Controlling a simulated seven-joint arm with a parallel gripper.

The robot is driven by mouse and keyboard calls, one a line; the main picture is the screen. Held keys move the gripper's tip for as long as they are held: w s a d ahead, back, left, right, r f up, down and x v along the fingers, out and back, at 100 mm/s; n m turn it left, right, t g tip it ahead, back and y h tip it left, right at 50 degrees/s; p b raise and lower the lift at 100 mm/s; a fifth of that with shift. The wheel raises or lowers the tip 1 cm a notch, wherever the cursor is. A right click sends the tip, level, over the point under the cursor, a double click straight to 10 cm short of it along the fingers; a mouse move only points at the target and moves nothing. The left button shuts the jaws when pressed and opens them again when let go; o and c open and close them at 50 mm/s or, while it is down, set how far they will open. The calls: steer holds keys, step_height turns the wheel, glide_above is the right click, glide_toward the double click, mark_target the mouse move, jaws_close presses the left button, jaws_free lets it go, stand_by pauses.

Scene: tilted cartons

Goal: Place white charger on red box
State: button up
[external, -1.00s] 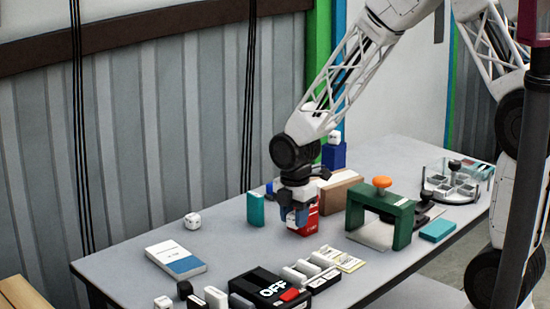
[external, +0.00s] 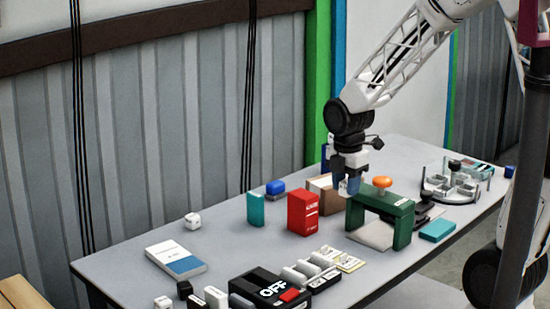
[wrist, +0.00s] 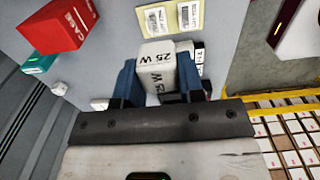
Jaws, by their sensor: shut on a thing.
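The white charger (wrist: 157,68), a block marked "25 W", is between the blue fingers of my gripper (wrist: 160,80) in the wrist view. My gripper (external: 347,186) is shut on it and hovers beside the green arch in the external view. A bit of the charger (external: 343,188) shows at the fingertips. The red box (external: 302,212) stands upright on the table, to the left of my gripper and apart from it. It also shows at the upper left of the wrist view (wrist: 55,28). Its top looks bare.
A green arch (external: 402,222) with an orange knob stands just right of my gripper. A brown box (external: 323,196) is behind the red box and a teal block (external: 255,209) left of it. Switches and a black "OFF" box (external: 262,287) lie in front.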

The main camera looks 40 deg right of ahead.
steer(key=shift+w, duration=0.1)
glide_above(302, 195)
steer(key=shift+w+d+f, duration=0.1)
steer(key=shift+f, duration=0.65)
stand_by(0.4)
steer(key=shift+f, duration=0.1)
steer(key=shift+f, duration=1.65)
steer(key=shift+f, duration=0.15)
steer(key=o, duration=0.9)
